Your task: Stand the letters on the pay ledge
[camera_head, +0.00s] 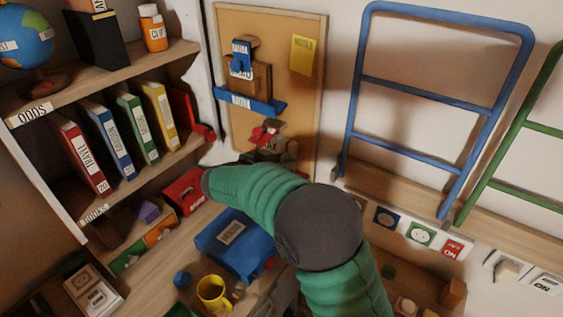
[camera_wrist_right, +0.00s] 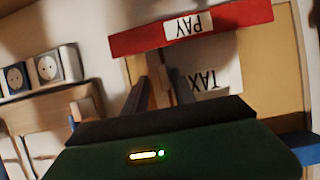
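In the right wrist view, which is upside down, a red ledge labelled PAY (camera_wrist_right: 190,30) crosses the top. A white letter marked TAX (camera_wrist_right: 215,75) stands against it, partly behind a finger. My right gripper (camera_wrist_right: 162,85) is close in front of the board, its two dark fingers a little apart, with the TAX letter beside one finger. In the head view, my right gripper (camera_head: 274,150) is at the lower part of the board and mostly hides the red ledge (camera_head: 263,133). Above it, a blue-and-white letter (camera_head: 241,58) and a brown one (camera_head: 262,77) stand on a blue ledge (camera_head: 248,104). My left gripper is not in view.
A yellow note (camera_head: 302,55) is on the cork board (camera_head: 292,95). Shelves with binders (camera_head: 80,155) stand at left. A blue rail (camera_head: 425,95) and several sockets (camera_head: 420,234) are at right.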

